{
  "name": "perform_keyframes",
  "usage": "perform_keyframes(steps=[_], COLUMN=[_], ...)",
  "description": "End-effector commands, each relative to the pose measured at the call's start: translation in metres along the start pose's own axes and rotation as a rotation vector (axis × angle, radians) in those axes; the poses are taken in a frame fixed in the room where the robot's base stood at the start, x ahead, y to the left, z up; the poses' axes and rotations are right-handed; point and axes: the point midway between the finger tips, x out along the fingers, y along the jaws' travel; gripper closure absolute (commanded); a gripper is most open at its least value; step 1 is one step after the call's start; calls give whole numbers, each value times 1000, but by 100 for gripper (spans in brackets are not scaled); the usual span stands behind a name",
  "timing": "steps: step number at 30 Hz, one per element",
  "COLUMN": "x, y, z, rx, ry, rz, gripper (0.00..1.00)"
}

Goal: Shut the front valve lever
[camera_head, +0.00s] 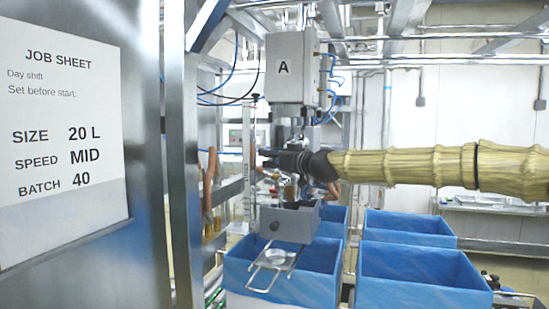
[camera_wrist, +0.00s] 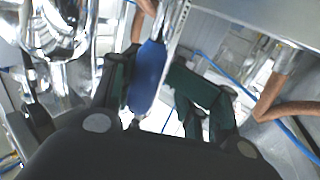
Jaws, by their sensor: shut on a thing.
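The blue valve lever (camera_wrist: 147,75) is a flat rounded handle, seen in the wrist view between the dark fingers of my gripper (camera_wrist: 150,85). It points up and down in that picture, close to the left finger. My gripper is shut on it. In the head view my gripper (camera_head: 272,158) reaches in from the right, below the grey box marked A. The lever cannot be made out there, hidden by the gripper and nearby parts.
The grey box A (camera_head: 289,68) hangs above my gripper. A grey block with a wire holder (camera_head: 272,262) sits below. Blue-lined boxes (camera_head: 415,275) stand underneath. A steel post with a job sheet (camera_head: 62,140) is at left. Brown hoses (camera_wrist: 292,100) and shiny metal (camera_wrist: 60,30) flank the fingers.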

Motion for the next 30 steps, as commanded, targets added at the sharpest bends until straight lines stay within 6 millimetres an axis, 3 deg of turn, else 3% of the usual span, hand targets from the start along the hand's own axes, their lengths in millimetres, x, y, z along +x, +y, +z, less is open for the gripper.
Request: perform_keyframes(steps=[1,4,14,30], x=[-4,-7,-4,-14], y=[2,6,1,12], z=[-1,-1,-3,6], rx=[4,6,1,17], ry=[2,4,4,20], rz=[-4,-5,-5,1], gripper=[81,100,100,100])
